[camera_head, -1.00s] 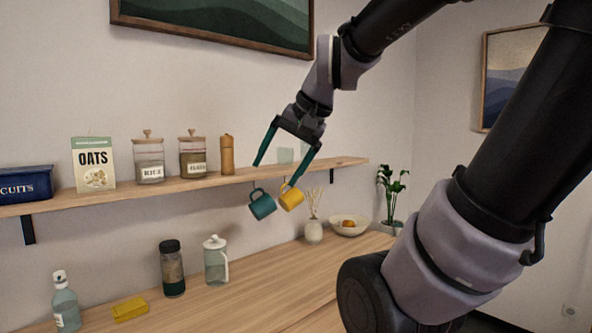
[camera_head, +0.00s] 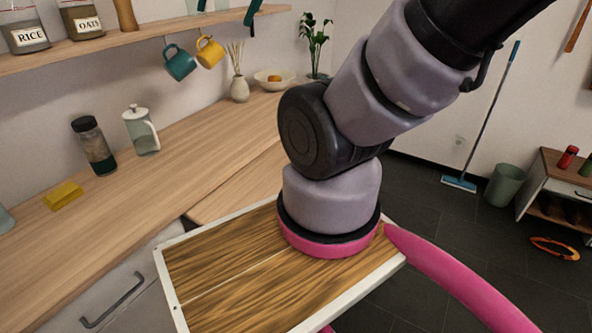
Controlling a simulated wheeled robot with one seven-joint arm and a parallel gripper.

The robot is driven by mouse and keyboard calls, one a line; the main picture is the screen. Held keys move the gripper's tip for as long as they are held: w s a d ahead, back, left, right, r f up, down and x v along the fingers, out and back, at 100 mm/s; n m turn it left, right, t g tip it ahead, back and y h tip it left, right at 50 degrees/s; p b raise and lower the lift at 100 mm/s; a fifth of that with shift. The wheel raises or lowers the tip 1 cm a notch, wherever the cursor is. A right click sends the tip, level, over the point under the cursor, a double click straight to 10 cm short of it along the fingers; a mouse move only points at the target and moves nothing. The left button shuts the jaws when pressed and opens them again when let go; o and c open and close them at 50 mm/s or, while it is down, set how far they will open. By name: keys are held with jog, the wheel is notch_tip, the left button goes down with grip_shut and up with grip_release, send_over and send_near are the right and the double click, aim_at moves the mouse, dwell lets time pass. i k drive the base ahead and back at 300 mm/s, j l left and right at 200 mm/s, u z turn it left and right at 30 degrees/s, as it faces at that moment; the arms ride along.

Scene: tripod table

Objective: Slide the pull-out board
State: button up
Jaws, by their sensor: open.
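A light wooden board (camera_head: 236,185) juts out from under the front edge of the wooden counter (camera_head: 150,150), a little below its top. My arm and base top hide its right and near parts, so I cannot tell how far it extends. My gripper (camera_head: 253,13) shows only as a dark teal fingertip at the top edge, in front of the shelf. The rest of it is out of frame. It is open, well above and apart from the board.
A jar (camera_head: 94,146), a white-lidded pot (camera_head: 141,131) and a yellow block (camera_head: 63,195) stand on the counter. Mugs (camera_head: 180,63) hang under the shelf (camera_head: 140,38). A bin (camera_head: 507,184) and low cabinet (camera_head: 556,184) stand right. Dark floor (camera_head: 450,225) lies open between.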

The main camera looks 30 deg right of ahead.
aim_at(261, 179)
jog(key=j+z, duration=0.2)
jog(key=z, duration=0.2)
jog(key=k+j+z, duration=0.1)
jog(key=z, duration=0.3)
jog(key=k+j+z, duration=0.15)
jog(key=z, duration=0.25)
jog(key=j, duration=0.1)
